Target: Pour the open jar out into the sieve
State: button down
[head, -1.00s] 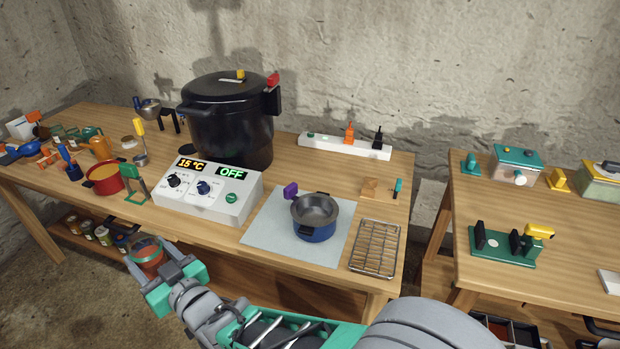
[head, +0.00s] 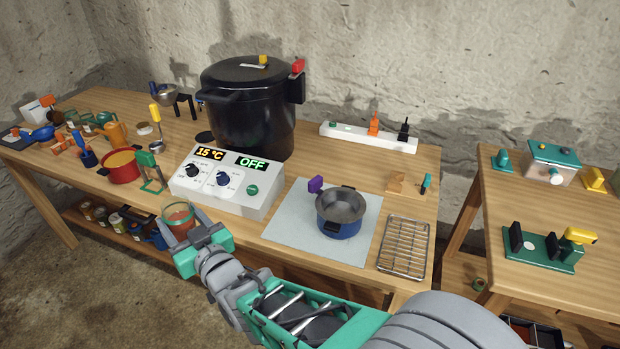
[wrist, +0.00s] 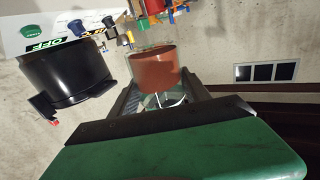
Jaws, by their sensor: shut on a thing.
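An open glass jar (head: 178,218) with reddish-orange contents is held in my gripper (head: 192,236), in front of the bench's front edge and left of the sieve. It looks about upright, its mouth up and uncovered. The wrist view shows the jar (wrist: 155,72) between the two fingers (wrist: 157,96), which are shut on it. A grey bowl-shaped sieve (head: 342,204), apparently with a purple handle (head: 315,184), sits in the top of a blue pot (head: 338,229) on a pale mat (head: 283,226). The jar is apart from the sieve.
A control box (head: 226,183) stands between the jar and the mat, with a big black canner (head: 248,115) behind it. A wire rack (head: 404,245) lies right of the mat. A red pot (head: 121,165) and a green stand (head: 150,172) are to the left.

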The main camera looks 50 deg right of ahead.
jog(key=d+f+m+g+h+b, duration=0.1)
jog(key=d+f+m+h+b, duration=0.15)
jog(key=d+b, duration=0.55)
jog(key=d+f+m+h+b, duration=0.1)
jog(key=d+m+h+b, duration=0.25)
jog(key=d, duration=0.85)
jog(key=s+d+r+m+g+h+b, duration=0.1)
jog(key=s+d+m+g+h+b, duration=0.2)
jog(key=s+d+b, duration=0.4)
jog(key=s+d+h, duration=0.1)
jog(key=s+d, duration=0.2)
jog(key=d, duration=0.4)
jog(key=shift+d+r, duration=0.25)
jog(key=shift+f+b, duration=0.15)
jog(key=shift+b, duration=0.45)
jog(key=shift+a, duration=0.1)
jog(key=shift+w+a+r+m+p, duration=0.1)
jog(key=shift+r+m+p, duration=0.05)
jog(key=shift+m, duration=0.5)
jog(key=shift+w+a+r+m+p, duration=0.1)
jog(key=shift+m+p, duration=0.05)
jog(key=shift+m, duration=0.5)
